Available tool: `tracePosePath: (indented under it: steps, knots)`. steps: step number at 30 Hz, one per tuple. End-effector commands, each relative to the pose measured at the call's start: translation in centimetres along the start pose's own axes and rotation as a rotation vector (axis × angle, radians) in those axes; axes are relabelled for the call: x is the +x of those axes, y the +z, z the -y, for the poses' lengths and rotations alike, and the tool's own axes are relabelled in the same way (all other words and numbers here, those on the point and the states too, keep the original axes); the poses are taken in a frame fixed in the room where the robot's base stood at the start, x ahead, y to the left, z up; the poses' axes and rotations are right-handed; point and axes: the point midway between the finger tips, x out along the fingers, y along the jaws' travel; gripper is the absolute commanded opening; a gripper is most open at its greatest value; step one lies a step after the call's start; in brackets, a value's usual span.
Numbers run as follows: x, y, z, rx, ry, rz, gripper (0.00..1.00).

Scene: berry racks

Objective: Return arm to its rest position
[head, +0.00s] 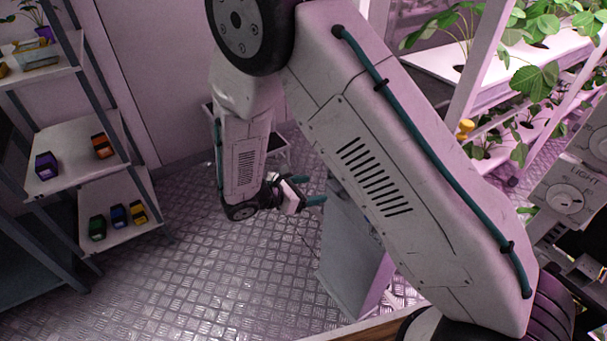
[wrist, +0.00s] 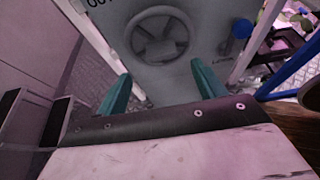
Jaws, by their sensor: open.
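My gripper (head: 314,190) shows in the middle of the head view, at the end of my bent arm, with its teal fingers apart. In the wrist view my gripper (wrist: 160,88) also shows open, with nothing between the fingers. Beyond the fingers is a grey panel with a round wheel or fan (wrist: 160,36) on it. In the head view the gripper hangs above the metal floor, close to the left side of a grey box (head: 350,255). My large arm link hides much of the middle and right of the head view.
A shelf rack (head: 100,153) with several small coloured items stands at the left. Plant racks (head: 465,98) with green leaves stand at the upper right. A panel with a dial (head: 570,200) is at the right edge. The patterned floor (head: 200,290) is clear at lower left.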

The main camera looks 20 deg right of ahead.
Motion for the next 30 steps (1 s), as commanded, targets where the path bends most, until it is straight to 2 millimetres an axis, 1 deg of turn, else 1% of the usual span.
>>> tracePosePath:
  steps: [5,7,8,10,11,12,17,24,30]
  knots:
    - [0.0,0.0,0.0,0.007,0.000,0.000,0.69]
    - [0.1,-0.2,0.6,0.030,-0.023,-0.008,0.69]
    - [0.1,-0.3,1.1,0.041,-0.043,-0.012,0.69]
    - [0.2,-0.6,3.1,0.068,-0.107,-0.024,0.69]
    - [0.0,-0.2,4.0,0.095,-0.139,-0.035,0.69]
    - [-0.3,0.6,5.1,0.139,-0.184,-0.052,0.69]
    - [-1.4,4.4,8.6,0.315,-0.345,-0.121,0.69]
    - [-3.5,10.8,13.8,0.622,-0.592,-0.256,0.69]
    - [-5.4,15.3,18.0,0.876,-0.776,-0.383,0.69]
